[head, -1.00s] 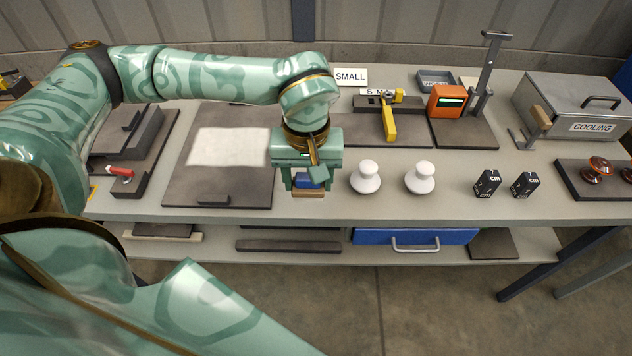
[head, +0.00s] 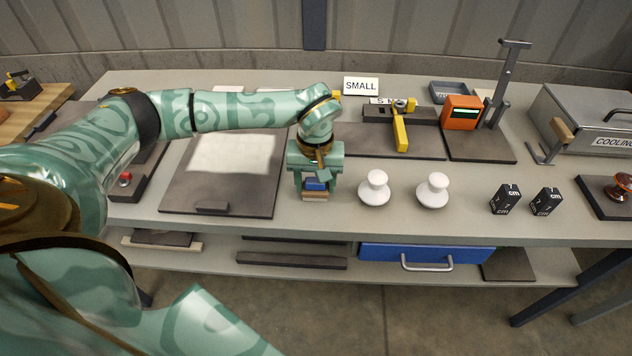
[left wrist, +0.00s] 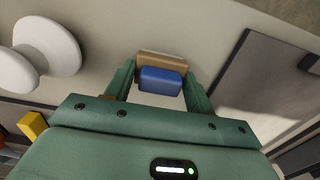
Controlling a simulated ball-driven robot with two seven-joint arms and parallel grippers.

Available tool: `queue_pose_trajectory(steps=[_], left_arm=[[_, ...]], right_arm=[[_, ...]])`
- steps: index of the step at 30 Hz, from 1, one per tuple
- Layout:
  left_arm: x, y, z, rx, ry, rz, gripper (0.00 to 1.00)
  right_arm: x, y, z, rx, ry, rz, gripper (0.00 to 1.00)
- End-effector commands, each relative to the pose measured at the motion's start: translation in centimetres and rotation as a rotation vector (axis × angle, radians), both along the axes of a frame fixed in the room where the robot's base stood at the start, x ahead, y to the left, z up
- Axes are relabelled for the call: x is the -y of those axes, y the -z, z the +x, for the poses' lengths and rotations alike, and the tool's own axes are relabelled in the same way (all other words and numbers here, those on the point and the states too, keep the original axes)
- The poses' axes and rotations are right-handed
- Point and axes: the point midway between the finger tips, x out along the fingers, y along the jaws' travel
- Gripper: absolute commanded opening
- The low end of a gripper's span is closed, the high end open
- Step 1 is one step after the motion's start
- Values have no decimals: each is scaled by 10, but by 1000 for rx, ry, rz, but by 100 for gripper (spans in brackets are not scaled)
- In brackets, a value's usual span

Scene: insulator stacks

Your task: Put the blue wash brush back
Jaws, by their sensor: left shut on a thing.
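The blue wash brush (head: 315,184) has a blue block over a tan strip. It also shows in the left wrist view (left wrist: 161,80), between the two green fingers. My left gripper (head: 315,190) is shut on it, over the bench between the dark board with the white sheet and the white insulators. Whether the brush touches the bench top I cannot tell. The gripper also shows in the left wrist view (left wrist: 160,85). My right gripper is not in view.
Two white insulators (head: 375,189) (head: 433,191) stand just right of the gripper. A dark board (head: 245,202) with a white sheet (head: 230,153) lies to its left. Black cm cubes (head: 506,199), an orange device (head: 461,113) and a metal cooling box (head: 590,115) are farther right.

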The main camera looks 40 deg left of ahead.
Motion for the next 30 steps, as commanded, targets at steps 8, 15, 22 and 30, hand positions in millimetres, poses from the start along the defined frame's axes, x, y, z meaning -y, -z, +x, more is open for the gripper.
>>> queue_pose_trajectory(steps=[8,15,22,30], left_arm=[[0,2,0,-1,0,-1,65],[0,2,0,-1,0,-1,76],[0,-15,0,4,0,0,76],[0,-80,1,7,1,0,76]], right_arm=[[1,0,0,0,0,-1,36],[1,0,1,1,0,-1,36],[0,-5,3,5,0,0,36],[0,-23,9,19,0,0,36]])
